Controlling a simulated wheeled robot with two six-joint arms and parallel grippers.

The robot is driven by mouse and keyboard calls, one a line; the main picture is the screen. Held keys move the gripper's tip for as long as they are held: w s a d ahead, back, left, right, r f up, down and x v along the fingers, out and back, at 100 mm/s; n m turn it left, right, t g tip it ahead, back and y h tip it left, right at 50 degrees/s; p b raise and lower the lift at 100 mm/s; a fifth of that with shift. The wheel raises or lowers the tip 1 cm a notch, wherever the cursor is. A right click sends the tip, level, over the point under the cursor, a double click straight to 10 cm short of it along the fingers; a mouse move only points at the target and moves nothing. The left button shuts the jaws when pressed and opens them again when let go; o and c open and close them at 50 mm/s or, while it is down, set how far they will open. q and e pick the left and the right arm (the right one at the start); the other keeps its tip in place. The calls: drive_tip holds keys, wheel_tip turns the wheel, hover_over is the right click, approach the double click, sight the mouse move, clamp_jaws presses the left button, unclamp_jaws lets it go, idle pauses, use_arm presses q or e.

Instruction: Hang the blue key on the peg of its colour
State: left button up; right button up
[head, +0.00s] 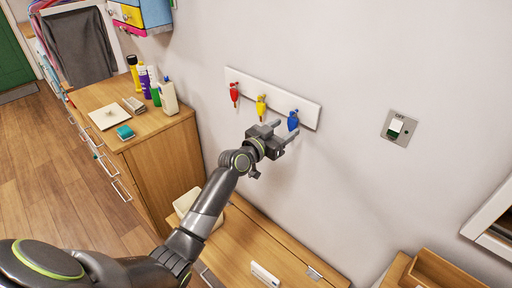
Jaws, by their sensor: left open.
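A white key rack (313,107) is fixed to the wall. A red key (234,93) hangs at its left, a yellow key (261,106) in the middle and the blue key (293,120) at its right end. The blue key appears to hang upright on the right-hand peg; that peg's own colour is hard to see. My left gripper (286,129) is open, just below and left of the blue key, with nothing seen between its fingers. I cannot tell whether a finger touches the key. My right gripper is out of view.
A wooden cabinet (160,180) with bottles and small items stands at left. A lower wooden unit (240,250) lies beneath the rack. A wall switch (398,127) is right of the rack. A wooden box (440,270) is at lower right. The wall between rack and switch is clear.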

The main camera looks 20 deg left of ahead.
use_arm(q)
drive_tip(key=b+v, duration=0.2)
drive_tip(key=v, duration=1.3)
drive_tip(key=shift+s, duration=0.2)
drive_tip(key=a+f+n+g+y, duration=0.2)
drive_tip(key=a+f, duration=0.1)
drive_tip(key=f, duration=0.7)
drive_tip(key=a+f+n+g+y, duration=0.1)
drive_tip(key=a+f+y, duration=0.15)
drive_tip(key=f, duration=0.65)
drive_tip(key=s+a+f+n+g+y, duration=0.15)
drive_tip(key=s+f, duration=0.25)
drive_tip(key=f, duration=0.5)
drive_tip(key=s+a+f+g, duration=0.2)
drive_tip(key=s+a+f, duration=0.15)
drive_tip(key=f, duration=0.45)
drive_tip(key=s+d+f+g+y, duration=0.1)
drive_tip(key=s+f+g, duration=0.4)
drive_tip(key=s+f, duration=1.3)
drive_tip(key=s+d+f+g, duration=0.2)
drive_tip(key=s+f, duration=0.1)
drive_tip(key=s, duration=0.7)
drive_tip(key=s+d+f+g, duration=0.2)
drive_tip(key=s+f, duration=0.2)
drive_tip(key=s, duration=0.7)
drive_tip(key=shift+s, duration=0.3)
drive_tip(key=shift+w+d, duration=0.1)
drive_tip(key=shift+c, duration=0.3)
